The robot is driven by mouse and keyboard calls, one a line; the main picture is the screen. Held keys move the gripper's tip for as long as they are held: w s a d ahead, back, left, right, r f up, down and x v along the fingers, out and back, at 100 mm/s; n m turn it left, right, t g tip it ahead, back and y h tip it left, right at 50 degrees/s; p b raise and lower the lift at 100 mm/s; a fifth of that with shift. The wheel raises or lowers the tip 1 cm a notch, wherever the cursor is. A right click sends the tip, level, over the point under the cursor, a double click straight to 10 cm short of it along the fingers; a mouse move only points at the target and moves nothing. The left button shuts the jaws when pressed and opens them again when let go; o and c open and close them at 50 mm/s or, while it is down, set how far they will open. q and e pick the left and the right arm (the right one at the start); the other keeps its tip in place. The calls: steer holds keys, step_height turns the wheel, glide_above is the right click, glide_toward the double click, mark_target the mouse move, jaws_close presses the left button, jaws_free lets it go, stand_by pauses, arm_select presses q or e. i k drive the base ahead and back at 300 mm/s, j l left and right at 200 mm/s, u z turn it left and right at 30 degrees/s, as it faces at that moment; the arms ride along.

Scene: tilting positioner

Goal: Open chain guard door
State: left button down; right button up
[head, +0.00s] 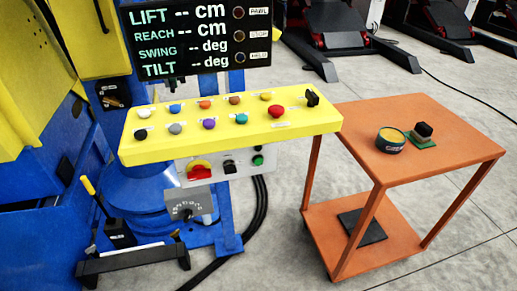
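No part labelled as the chain guard door can be made out. Yellow panels stand at the left of the head view on the blue machine (90,150): a large yellow panel (25,85) at the left edge and a smaller yellow panel (85,35) at the top. A thin bar, possibly a handle, shows on the smaller panel. I cannot tell which of them, if either, is the chain guard door. Neither of my grippers is in view.
A yellow control console (225,140) with coloured buttons stands in the middle, below a black display (195,38). An orange cart (440,155) at the right holds a round tin (390,140) and a small dark block (423,130). Cables cross the grey floor (300,255).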

mark_target(88, 30)
steer(key=i+j, duration=0.15)
steer(key=j, duration=0.2)
steer(key=i+j, duration=0.15)
steer(key=j, duration=0.15)
steer(key=i+j, duration=0.2)
steer(key=j, duration=0.15)
steer(key=i+j, duration=0.15)
steer(key=j, duration=0.15)
steer(key=i+j, duration=0.15)
steer(key=j, duration=0.2)
